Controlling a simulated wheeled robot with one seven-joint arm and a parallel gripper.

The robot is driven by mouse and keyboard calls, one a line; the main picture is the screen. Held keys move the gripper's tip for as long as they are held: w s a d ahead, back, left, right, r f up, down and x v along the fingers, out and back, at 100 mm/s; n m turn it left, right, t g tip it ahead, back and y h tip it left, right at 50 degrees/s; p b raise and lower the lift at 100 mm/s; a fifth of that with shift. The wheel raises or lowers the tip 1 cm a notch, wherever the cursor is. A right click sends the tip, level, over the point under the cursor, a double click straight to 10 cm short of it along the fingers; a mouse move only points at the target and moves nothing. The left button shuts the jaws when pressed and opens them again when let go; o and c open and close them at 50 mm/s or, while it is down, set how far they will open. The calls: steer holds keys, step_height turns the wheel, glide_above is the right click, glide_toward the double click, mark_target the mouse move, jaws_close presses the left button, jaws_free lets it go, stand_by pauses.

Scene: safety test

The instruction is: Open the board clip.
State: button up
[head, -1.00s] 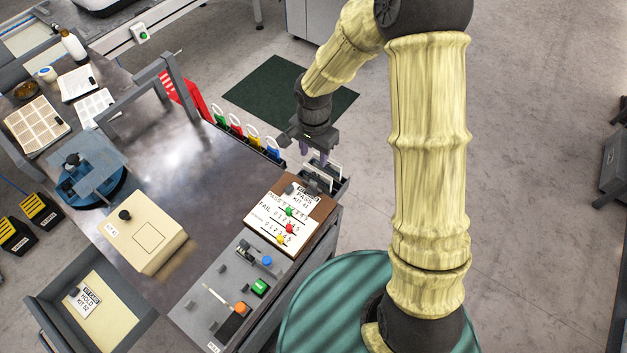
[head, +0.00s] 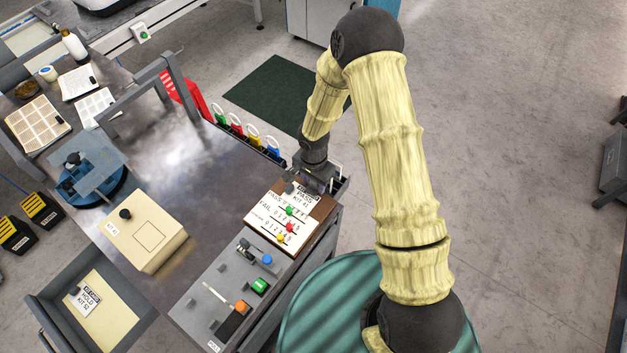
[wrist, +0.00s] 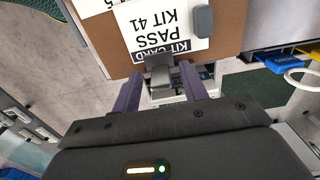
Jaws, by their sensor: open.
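The brown board (head: 324,209) lies at the right end of the bench, with the white PASS KIT 41 card (wrist: 165,22) on it. In the wrist view, a grey metal clip (wrist: 162,70) sits at the board's near edge, overlapping the card's dark header strip. My gripper (wrist: 160,88) is open, with one purple finger on each side of the clip. I cannot tell whether either finger touches it. In the head view, my gripper (head: 316,186) is low at the board's far edge, and my wrist hides the clip.
A rack of coloured padlock tags (head: 254,143) stands close beside my gripper. A grey panel with switches (head: 225,292) lies in front of the board. A beige box (head: 145,232) and a tray with a HOLD card (head: 50,303) are at left.

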steer(key=shift+c, duration=0.4)
jaws_close()
steer(key=shift+w, duration=0.1)
